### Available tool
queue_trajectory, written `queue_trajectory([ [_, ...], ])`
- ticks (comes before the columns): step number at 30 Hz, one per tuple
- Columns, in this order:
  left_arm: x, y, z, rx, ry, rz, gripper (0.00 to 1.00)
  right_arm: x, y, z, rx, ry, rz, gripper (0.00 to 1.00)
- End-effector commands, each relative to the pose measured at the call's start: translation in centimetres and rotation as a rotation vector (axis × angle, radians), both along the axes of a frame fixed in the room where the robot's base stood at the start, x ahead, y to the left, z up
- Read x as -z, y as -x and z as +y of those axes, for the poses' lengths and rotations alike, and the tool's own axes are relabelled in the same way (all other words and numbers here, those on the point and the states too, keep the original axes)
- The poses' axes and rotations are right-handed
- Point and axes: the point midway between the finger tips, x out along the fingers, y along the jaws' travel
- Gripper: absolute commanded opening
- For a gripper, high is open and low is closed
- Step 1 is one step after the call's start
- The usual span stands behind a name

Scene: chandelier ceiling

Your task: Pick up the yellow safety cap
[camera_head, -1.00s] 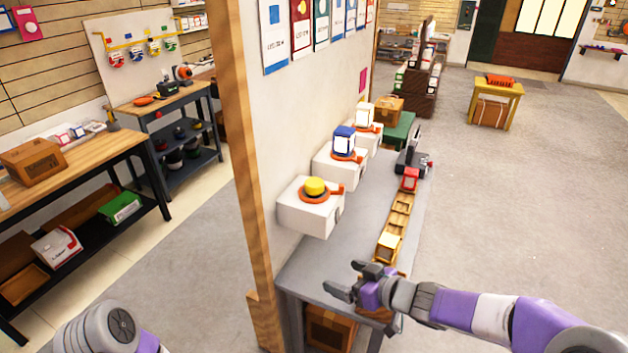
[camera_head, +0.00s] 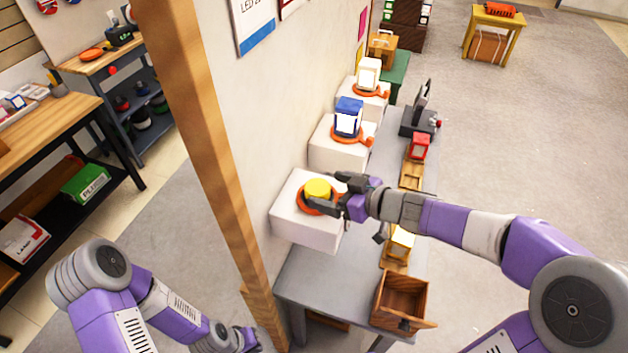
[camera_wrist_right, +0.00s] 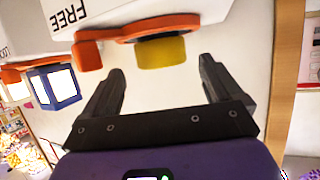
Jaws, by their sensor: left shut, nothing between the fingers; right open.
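The yellow safety cap (camera_head: 317,189) sits on an orange ring-shaped holder (camera_head: 304,205) on the nearest white wall box (camera_head: 296,229). In the right wrist view the cap (camera_wrist_right: 161,52) is just beyond my fingertips, roughly between their lines, with the orange holder (camera_wrist_right: 150,26) behind it. My right gripper (camera_head: 322,192) is open and empty, with its fingers beside the cap; in the right wrist view the gripper (camera_wrist_right: 161,72) shows a clear gap between its fingers. My left gripper (camera_head: 250,342) is low near the wooden post, small and partly cut off, away from the cap.
A blue lantern-like item (camera_head: 347,117) and a white one (camera_head: 368,74) stand on the white boxes farther along the wall. The grey bench (camera_head: 322,278) below holds an open wooden box (camera_head: 402,297) and small lanterns. A wooden post (camera_head: 212,150) stands left of the cap.

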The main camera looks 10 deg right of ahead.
Motion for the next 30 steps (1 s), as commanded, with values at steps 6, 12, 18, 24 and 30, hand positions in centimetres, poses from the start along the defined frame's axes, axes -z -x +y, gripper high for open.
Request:
queue_trajectory([
  [6, 1.7, 0.0, 0.0, -0.001, 0.000, -0.001, 0.00, 1.4, -1.8, 1.7, -0.004, 0.001, 0.002, 0.93],
  [12, 3.2, 0.0, 0.0, -0.001, 0.000, -0.001, 0.00, 2.4, -4.0, 3.5, -0.003, 0.000, 0.001, 0.93],
  [18, 3.4, -0.1, 0.0, 0.000, 0.000, -0.001, 0.00, 2.5, -4.7, 4.0, -0.001, 0.000, 0.002, 0.93],
  [24, 3.4, -0.1, 0.0, 0.000, 0.000, -0.001, 0.00, 2.4, -4.6, 3.9, 0.000, 0.000, 0.001, 0.85],
  [30, 3.4, -0.1, 0.0, 0.000, 0.000, -0.001, 0.00, 2.4, -4.6, 3.9, 0.000, 0.000, 0.001, 0.54],
])
